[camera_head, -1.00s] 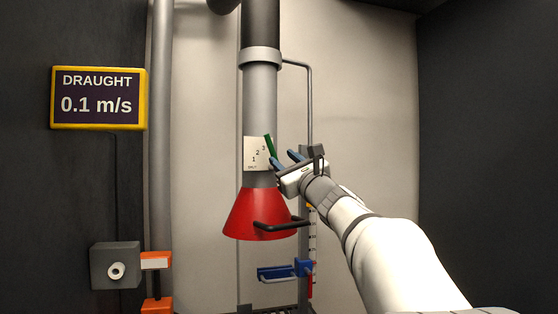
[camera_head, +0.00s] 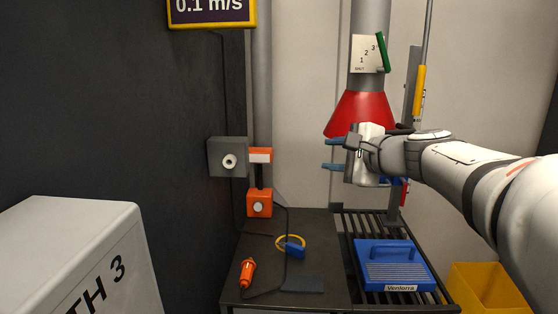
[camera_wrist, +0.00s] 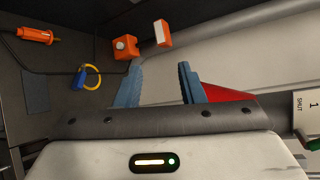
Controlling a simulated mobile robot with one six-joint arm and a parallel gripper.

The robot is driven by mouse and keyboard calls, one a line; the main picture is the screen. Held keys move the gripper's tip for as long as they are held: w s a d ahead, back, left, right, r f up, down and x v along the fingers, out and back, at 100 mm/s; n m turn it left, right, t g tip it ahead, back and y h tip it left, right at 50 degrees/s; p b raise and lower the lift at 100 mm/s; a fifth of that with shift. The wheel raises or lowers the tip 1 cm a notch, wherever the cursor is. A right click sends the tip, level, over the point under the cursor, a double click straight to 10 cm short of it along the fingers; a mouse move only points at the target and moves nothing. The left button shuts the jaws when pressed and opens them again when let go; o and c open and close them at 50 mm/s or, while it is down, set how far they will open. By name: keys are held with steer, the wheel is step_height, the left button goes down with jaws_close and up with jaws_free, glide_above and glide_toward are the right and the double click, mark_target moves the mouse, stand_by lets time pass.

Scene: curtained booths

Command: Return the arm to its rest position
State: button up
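My gripper (camera_head: 333,154) is in front of the lower part of the red hood in the head view, pointing left. In the wrist view its two blue fingers (camera_wrist: 158,85) stand apart with nothing between them, so it is open and empty. My arm stretches in from the right edge of the head view. The red hood (camera_head: 362,108) hangs from a grey duct, partly hidden by my gripper. Its green lever (camera_head: 382,52) is beside a plate (camera_head: 366,55) marked 1, 2, 3 and SHUT.
A yellow bin (camera_head: 485,288) stands right. A white cabinet (camera_head: 70,255) is at left. Orange fittings (camera_head: 259,203) are on the wall.

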steer(key=s+a+f+n+g+h+p, duration=0.25)
steer(key=s+f+n+g, duration=0.55)
steer(key=s+f, duration=0.7)
steer(key=s+d+f+n+g+h, duration=0.2)
steer(key=s+d+f+n+h, duration=0.3)
steer(key=s+f+n, duration=0.2)
steer(key=s+f, duration=0.1)
steer(key=s, duration=0.1)
steer(key=shift+s+d+f+h+p, duration=0.3)
steer(key=shift+s+d+h+p, duration=0.05)
steer(key=shift+p, duration=0.05)
